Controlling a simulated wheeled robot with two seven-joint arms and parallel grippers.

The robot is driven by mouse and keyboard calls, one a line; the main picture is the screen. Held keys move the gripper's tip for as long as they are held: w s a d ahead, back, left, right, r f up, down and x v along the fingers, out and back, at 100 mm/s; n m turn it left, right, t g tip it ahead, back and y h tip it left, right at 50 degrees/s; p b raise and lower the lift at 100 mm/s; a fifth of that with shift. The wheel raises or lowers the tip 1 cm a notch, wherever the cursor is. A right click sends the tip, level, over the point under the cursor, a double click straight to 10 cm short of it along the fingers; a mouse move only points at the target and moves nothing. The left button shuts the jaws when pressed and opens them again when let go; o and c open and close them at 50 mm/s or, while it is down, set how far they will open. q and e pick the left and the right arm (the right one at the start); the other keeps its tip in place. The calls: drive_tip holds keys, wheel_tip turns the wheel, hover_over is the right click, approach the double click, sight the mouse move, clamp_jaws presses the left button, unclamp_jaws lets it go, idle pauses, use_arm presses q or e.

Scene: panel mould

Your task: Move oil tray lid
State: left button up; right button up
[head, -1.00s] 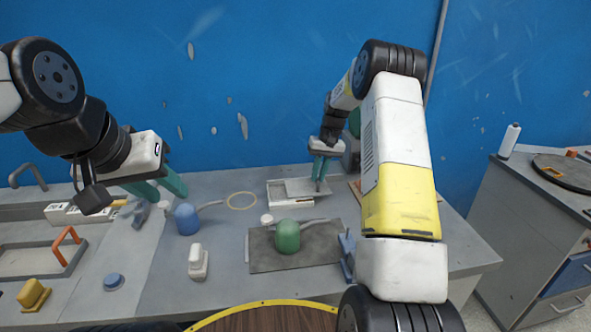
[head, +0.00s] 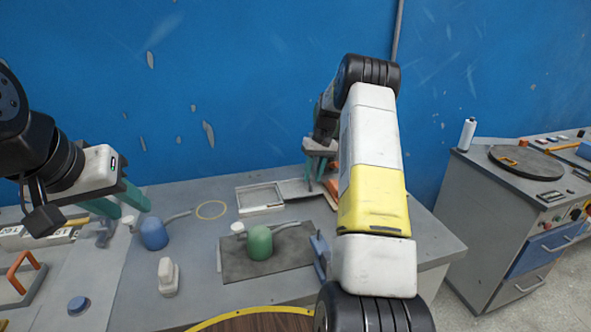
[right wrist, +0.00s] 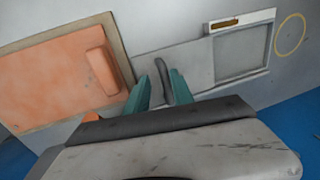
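The oil tray (head: 260,197) is a pale rectangular tray at the back of the bench, its inside uncovered; it also shows in the right wrist view (right wrist: 243,52). Its flat grey lid (head: 296,188) lies just to its right in the head view. In the right wrist view the lid (right wrist: 195,72) carries a dark upright handle (right wrist: 163,78). My right gripper (head: 315,179) is over the lid, its teal fingers (right wrist: 160,76) on either side of the handle, with a gap at the left finger. My left gripper (head: 138,205) is open and empty above the bench's left part.
An orange panel (right wrist: 60,75) lies beside the lid. A yellow ring (head: 211,209) lies left of the tray. A blue wall stands behind.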

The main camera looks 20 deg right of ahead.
drive_tip(key=shift+a+r, duration=0.1)
wheel_tip(320, 180, up, 8)
drive_tip(key=d, duration=0.1)
drive_tip(key=shift+d+f, duration=0.25)
idle(0.8)
drive_tip(key=s+a+r+t, duration=0.2)
drive_tip(key=s+a+r, duration=0.4)
drive_tip(key=s+r, duration=0.25)
drive_tip(key=s+a+r+t, duration=0.1)
drive_tip(key=s+a+r, duration=0.5)
drive_tip(key=s+r, duration=0.3)
drive_tip(key=s+a+t, duration=0.1)
drive_tip(key=s+a, duration=0.2)
drive_tip(key=s, duration=0.6)
drive_tip(key=s+a+f+t, duration=0.1)
drive_tip(key=s+a+t, duration=0.1)
drive_tip(key=s, duration=0.8)
drive_tip(key=shift+s+a+f+n, duration=0.15)
drive_tip(key=shift+s+a+n, duration=0.1)
drive_tip(key=shift+a+n, duration=0.25)
